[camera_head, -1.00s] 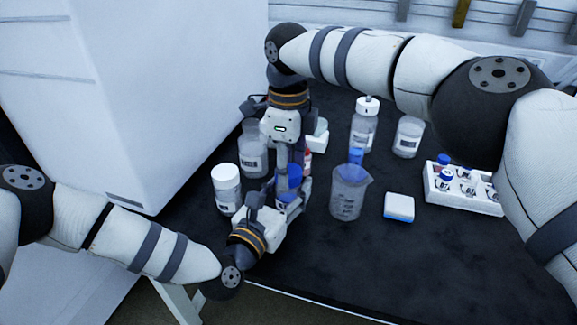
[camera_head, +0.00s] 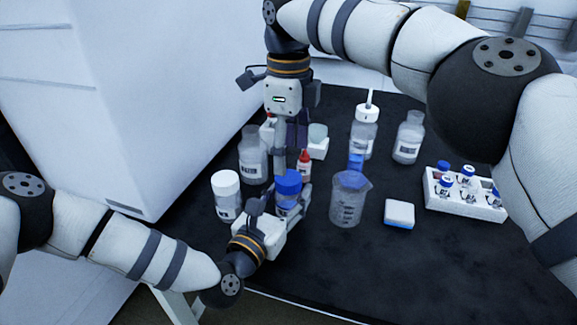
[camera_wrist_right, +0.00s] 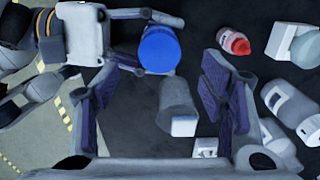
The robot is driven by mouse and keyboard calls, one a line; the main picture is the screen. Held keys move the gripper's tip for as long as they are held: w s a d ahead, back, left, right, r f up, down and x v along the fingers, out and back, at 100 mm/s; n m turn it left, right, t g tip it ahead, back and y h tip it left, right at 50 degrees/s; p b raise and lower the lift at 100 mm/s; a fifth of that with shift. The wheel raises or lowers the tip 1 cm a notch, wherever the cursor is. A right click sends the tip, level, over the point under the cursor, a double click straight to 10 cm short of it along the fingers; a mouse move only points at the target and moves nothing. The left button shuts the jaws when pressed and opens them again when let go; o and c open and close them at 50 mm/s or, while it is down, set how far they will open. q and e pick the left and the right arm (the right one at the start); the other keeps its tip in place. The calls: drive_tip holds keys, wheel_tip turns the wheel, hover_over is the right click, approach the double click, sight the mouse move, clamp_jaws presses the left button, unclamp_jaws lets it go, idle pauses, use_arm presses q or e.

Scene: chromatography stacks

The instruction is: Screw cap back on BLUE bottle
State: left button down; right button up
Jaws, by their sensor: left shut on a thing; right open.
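The blue-capped bottle stands upright on the dark table, its blue cap (camera_head: 289,182) sitting on its top. The cap also shows in the right wrist view (camera_wrist_right: 159,50). My left gripper (camera_head: 284,203) is shut on the bottle's body from the front, just below the cap, and hides part of it. My right gripper (camera_head: 292,158) points down above the cap. It is open and empty, its fingers apart in the right wrist view, with the cap beyond them. I cannot tell how tightly the cap sits.
A white-capped jar (camera_head: 227,197) stands close left, and a beaker (camera_head: 348,205) close right. Behind are a clear bottle (camera_head: 252,160) and a red-capped dropper bottle (camera_head: 304,163). A white vial rack (camera_head: 470,206) is at the right. The right front of the table is clear.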

idle(0.3)
use_arm(q)
drive_tip(key=c, duration=0.8)
unclamp_jaws()
drive_tip(key=shift+o, duration=0.2)
drive_tip(key=v, duration=1.2)
